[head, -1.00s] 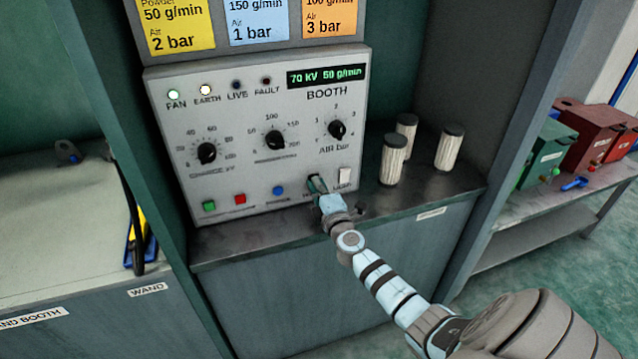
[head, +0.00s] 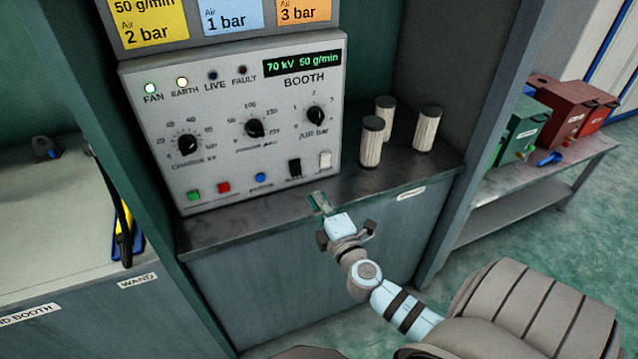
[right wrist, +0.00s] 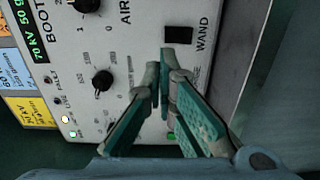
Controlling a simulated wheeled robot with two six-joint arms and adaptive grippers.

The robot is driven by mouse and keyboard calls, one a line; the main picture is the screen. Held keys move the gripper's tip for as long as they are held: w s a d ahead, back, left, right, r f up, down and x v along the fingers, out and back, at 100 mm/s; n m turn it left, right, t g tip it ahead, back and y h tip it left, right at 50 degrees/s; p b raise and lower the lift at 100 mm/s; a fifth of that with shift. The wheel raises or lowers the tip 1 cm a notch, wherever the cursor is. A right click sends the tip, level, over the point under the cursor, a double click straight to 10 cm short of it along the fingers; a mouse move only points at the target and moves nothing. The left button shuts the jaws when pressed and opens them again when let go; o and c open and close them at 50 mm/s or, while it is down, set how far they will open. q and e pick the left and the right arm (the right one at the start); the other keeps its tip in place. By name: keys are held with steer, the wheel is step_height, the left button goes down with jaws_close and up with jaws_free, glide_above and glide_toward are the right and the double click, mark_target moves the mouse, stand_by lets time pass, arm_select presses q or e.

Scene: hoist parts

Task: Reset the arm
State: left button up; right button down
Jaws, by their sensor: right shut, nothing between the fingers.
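My right gripper (head: 320,203) is shut and empty in front of the booth control panel (head: 230,150), over the front edge of the metal shelf. My right arm comes in from the lower right. My left gripper is not in view.
Several white ribbed cylinders with dark caps (head: 372,143) stand on the shelf right of the panel. A bench at the right holds green and red boxes (head: 548,117) and a blue tool (head: 549,158). A pale bench (head: 60,210) is at the left. Floor at the right is clear.

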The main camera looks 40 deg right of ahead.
stand_by(0.4)
steer(key=s+f+m+g+y, duration=0.1)
steer(key=s+f+m+g, duration=0.3)
steer(key=f, duration=0.6)
steer(key=s+f+m+g, duration=0.1)
steer(key=s+f+g, duration=0.1)
steer(key=s+f, duration=0.65)
steer(key=s+f+m+g+y, duration=0.1)
steer(key=s+f+m+g, duration=0.15)
steer(key=f, duration=1.05)
steer(key=s+a+f+m+g+y, duration=0.1)
steer(key=s+a+f+m+g, duration=0.1)
steer(key=s, duration=0.6)
steer(key=s+a+f+m+g+y, duration=0.1)
steer(key=s+a+f+m+g, duration=0.1)
steer(key=s+f, duration=0.4)
steer(key=s+a+f+m+g, duration=0.2)
steer(key=s+a+f, duration=0.3)
steer(key=s, duration=0.6)
steer(key=shift+a+m+g+y, duration=0.4)
steer(key=shift+a+g, duration=0.2)
steer(key=shift+g, duration=0.15)
